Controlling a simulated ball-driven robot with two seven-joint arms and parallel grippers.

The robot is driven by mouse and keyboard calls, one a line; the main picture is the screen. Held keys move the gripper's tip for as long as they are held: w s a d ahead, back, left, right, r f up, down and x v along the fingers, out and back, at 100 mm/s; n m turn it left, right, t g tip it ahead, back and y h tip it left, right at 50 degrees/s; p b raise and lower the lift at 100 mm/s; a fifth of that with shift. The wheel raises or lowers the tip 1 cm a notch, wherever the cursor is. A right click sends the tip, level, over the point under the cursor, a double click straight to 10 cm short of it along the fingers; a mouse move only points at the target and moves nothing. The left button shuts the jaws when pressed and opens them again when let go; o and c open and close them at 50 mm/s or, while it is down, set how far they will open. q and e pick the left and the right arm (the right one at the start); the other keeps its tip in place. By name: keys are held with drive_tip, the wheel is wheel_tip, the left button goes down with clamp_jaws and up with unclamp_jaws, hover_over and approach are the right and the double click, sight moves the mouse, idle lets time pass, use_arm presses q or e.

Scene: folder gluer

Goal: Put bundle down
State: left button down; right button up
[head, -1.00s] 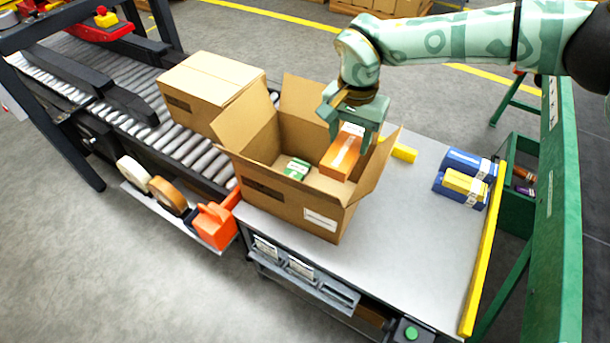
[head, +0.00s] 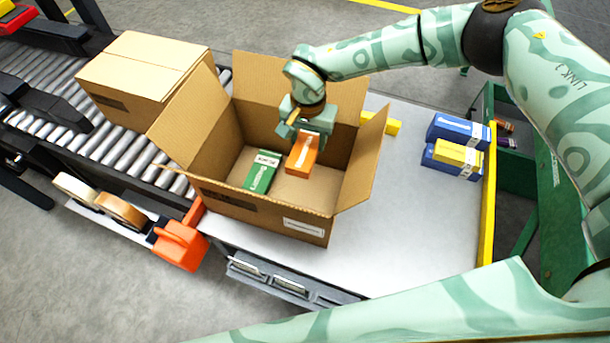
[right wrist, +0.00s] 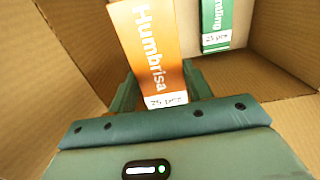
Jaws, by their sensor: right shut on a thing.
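The orange bundle (head: 302,153), a small carton with white lettering, is inside the open cardboard box (head: 262,208). My right gripper (head: 309,127) is shut on its upper end, its jaws down inside the box. In the right wrist view the orange bundle (right wrist: 147,50) lies between the fingers, reading "Humbrisa". A green bundle (head: 262,171) lies on the box floor to its left; it also shows in the right wrist view (right wrist: 222,25). I cannot tell whether the orange bundle touches the floor. My left gripper is not in view.
Open flaps (head: 364,160) surround the box on the table (head: 400,215). A closed carton (head: 143,78) stands on the roller conveyor (head: 118,145) at left. Blue and yellow bundles (head: 457,153) lie at right. Tape rolls (head: 122,211) and an orange dispenser (head: 180,245) sit in front.

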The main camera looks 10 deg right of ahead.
wheel_tip(320, 180, down, 16)
drive_tip(key=b, duration=0.4)
drive_tip(key=shift+f+b, duration=0.25)
drive_tip(key=shift+b, duration=0.15)
drive_tip(key=shift+r, duration=0.1)
drive_tip(key=shift+f+b, duration=0.35)
drive_tip(key=shift+f, duration=0.25)
drive_tip(key=o, duration=1)
drive_tip(key=shift+o, duration=0.2)
drive_tip(key=shift+r, duration=0.1)
